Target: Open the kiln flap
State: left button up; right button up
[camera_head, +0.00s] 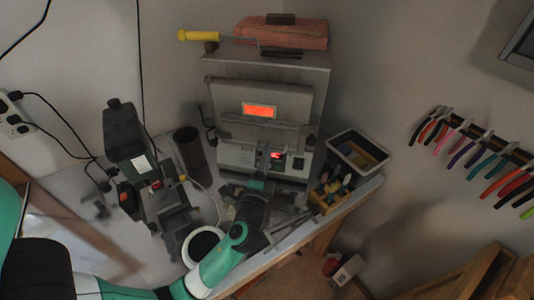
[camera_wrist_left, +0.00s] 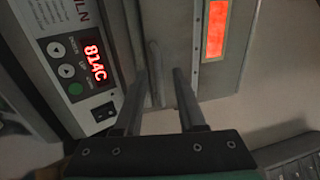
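The kiln (camera_head: 305,85) is a grey metal box at the back of the bench in the head view. Its flap (camera_head: 290,100) has a glowing orange window (camera_head: 259,110), also visible in the wrist view (camera_wrist_left: 216,30), and looks shut. A handle bar (camera_wrist_left: 155,75) runs along the flap's edge beside the control panel, whose red display (camera_wrist_left: 92,62) reads 814C. My left gripper (camera_wrist_left: 161,74) is open at the handle, with the bar between its fingers; contact is unclear. In the head view the left gripper (camera_head: 268,158) is in front of the control panel. My right gripper is not in view.
A red brick-like block (camera_head: 300,35) and a yellow-handled tool (camera_head: 198,36) lie on top of the kiln. A dark cylinder (camera_head: 191,152) and a dark machine (camera_head: 140,165) stand left. A bin (camera_head: 340,140) stands right. Pliers (camera_head: 480,150) hang on the right wall.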

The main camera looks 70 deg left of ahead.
pick_arm(q)
jog(key=shift+w+a, duration=0.1)
jog(key=shift+a, duration=0.1)
grip_shut()
dwell(1.3)
